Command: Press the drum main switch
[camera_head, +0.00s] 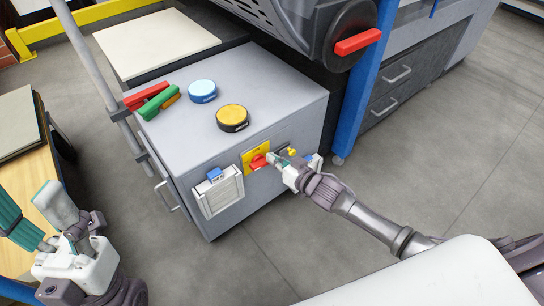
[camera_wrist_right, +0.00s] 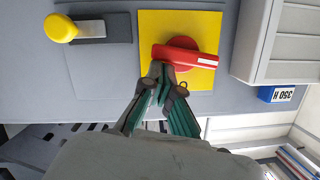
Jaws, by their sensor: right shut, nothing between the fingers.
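A red rotary switch handle (camera_head: 259,162) sits on a yellow square plate (camera_head: 250,150) on the front of the grey cabinet. In the right wrist view the red handle (camera_wrist_right: 185,55) lies across the yellow plate (camera_wrist_right: 200,20). My right gripper (camera_head: 279,160) is shut and empty in front of the switch. In the wrist view its fingertips (camera_wrist_right: 162,75) overlap the handle's left end; I cannot tell whether they touch. My left gripper (camera_head: 42,215) is at the lower left, its fingers apart, away from the cabinet.
A blue button (camera_head: 202,91), a yellow button (camera_head: 232,118) and red and green handles (camera_head: 160,102) are on the cabinet top. A yellow-knobbed lever (camera_wrist_right: 75,29) is beside the switch. A black disc with a red handle (camera_head: 357,41) and a blue post (camera_head: 365,85) stand behind. Floor at right is clear.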

